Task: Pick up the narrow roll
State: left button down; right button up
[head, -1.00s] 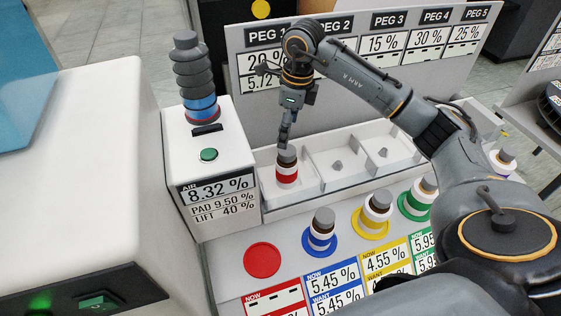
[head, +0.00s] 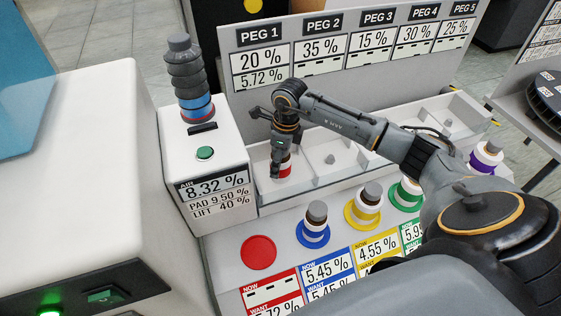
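Several small capped rolls show, each with a coloured band; I cannot tell which one the task calls narrow. The red-banded roll (head: 285,174) stands in the left compartment of the white tray (head: 330,185), under PEG 1. My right gripper (head: 277,168) is down at this roll, in front of its upper part and hiding its cap. Its fingers are too small and dark to tell whether they are open or shut on it. Rolls with blue (head: 314,226), yellow (head: 369,205), green (head: 407,193) and purple (head: 486,158) bands stand outside the tray. My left gripper is not in view.
A bare red disc (head: 258,252) lies on the front ledge. A white box (head: 205,150) with a green button and a dark bellows column (head: 188,80) stands left of the tray. The peg board (head: 345,55) rises behind. The tray's middle compartment holds only a small peg.

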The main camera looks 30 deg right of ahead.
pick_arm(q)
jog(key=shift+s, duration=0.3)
pick_arm(e)
jog(key=shift+c, duration=0.2)
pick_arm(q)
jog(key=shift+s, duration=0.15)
pick_arm(e)
jog(key=c, duration=1.4)
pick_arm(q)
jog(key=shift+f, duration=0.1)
pick_arm(e)
jog(key=shift+r, duration=0.1)
